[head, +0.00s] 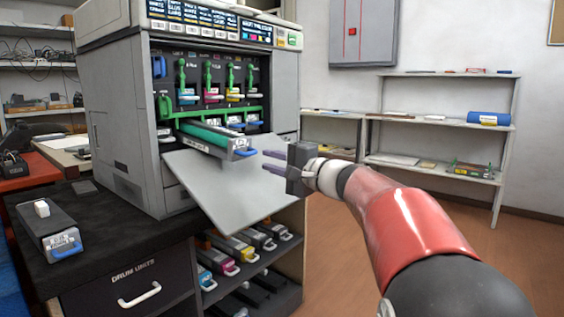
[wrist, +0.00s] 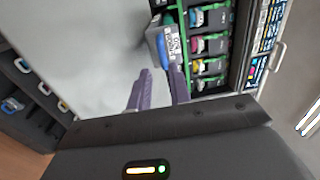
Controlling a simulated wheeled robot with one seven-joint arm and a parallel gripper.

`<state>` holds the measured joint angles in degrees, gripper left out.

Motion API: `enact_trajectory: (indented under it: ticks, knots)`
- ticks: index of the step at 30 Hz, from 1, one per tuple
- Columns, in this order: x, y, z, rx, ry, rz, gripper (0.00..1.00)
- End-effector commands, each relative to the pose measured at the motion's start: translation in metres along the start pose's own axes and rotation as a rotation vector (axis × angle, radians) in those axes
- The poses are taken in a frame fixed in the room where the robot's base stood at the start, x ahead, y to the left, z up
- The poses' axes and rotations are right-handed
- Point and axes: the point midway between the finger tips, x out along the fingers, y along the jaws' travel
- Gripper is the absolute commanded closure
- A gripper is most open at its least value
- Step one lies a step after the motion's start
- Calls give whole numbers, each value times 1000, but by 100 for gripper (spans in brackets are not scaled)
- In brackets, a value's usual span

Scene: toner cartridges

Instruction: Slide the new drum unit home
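The drum unit (head: 208,138), a long grey tray with a green roller, sticks out of the printer's open front. Its blue handle (head: 246,153) and labelled end face outward. The unit's end also shows at the top of the wrist view (wrist: 163,42). My gripper (head: 265,160) is open and empty, with its two purple fingers apart, just right of the unit's end. In the wrist view the fingertips (wrist: 160,74) point toward that end, and one overlaps its label in the picture. I cannot tell whether they touch. The printer (head: 120,125) has its front flap (head: 225,190) lowered under the unit.
A grey unit with a blue handle (head: 62,240) lies on the dark bench (head: 120,235) at left. Coloured cartridges with green levers (head: 208,80) fill the printer's upper row. Several cartridges lie on the shelf below (head: 235,248). A wall shelf stands behind at right (head: 430,120).

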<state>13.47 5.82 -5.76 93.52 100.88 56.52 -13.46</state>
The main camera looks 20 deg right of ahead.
Motion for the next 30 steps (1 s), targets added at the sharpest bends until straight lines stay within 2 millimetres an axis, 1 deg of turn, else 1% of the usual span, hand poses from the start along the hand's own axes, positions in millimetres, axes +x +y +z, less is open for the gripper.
enact_trajectory:
  ticks: [1,5,6,12,18,27,30]
  knots:
    - [9,-5,0,3,-2,1,80]
    - [28,-5,1,2,-2,1,80]
    - [34,-2,0,1,-1,1,80]
    - [56,-3,0,0,-1,1,80]
    - [66,-4,0,0,0,1,80]
    - [67,-4,0,1,0,1,80]
    - [67,-4,0,0,0,1,93]
